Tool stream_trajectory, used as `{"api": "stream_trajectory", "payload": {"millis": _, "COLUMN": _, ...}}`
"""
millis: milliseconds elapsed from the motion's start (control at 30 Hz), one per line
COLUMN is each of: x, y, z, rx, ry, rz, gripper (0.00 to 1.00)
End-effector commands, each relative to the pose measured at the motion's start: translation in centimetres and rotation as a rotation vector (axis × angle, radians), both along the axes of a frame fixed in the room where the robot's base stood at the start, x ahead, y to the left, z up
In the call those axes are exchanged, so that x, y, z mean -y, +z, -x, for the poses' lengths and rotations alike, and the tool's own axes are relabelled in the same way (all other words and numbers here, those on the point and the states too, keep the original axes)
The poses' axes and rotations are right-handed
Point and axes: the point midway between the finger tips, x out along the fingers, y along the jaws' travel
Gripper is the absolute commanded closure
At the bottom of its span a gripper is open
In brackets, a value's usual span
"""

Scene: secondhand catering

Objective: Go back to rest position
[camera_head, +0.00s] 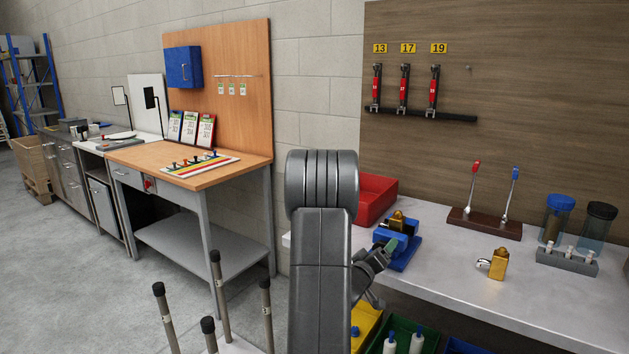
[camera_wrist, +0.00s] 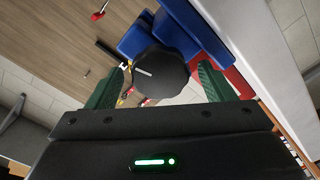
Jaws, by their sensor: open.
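My gripper (camera_head: 388,246) is partly hidden behind my arm in the head view, at the front of a blue vise-like fixture (camera_head: 405,252) on the bench. A brass padlock (camera_head: 398,220) sits in the fixture. In the wrist view, the green fingers of my gripper (camera_wrist: 160,82) stand apart. A dark rounded piece with a pale slit (camera_wrist: 160,70) shows between and beyond them, in front of the blue fixture (camera_wrist: 182,30). I see a gap on both sides of this piece, but cannot tell what it is.
The grey bench (camera_head: 460,270) also carries a red bin (camera_head: 376,198), a second brass padlock (camera_head: 498,264), a two-lever stand (camera_head: 484,222) and lidded jars (camera_head: 556,219). Upright posts (camera_head: 221,295) stand at the front left. A wooden workbench (camera_head: 135,155) stands further left. Open floor lies at left.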

Motion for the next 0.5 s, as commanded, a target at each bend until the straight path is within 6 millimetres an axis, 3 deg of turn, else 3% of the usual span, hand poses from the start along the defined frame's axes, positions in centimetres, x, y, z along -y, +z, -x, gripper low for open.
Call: {"api": "stream_trajectory", "payload": {"millis": 500, "x": 0.06, "y": 0.0, "z": 0.03, "rx": 0.199, "ry": 0.0, "rz": -0.295, "gripper": 0.24}}
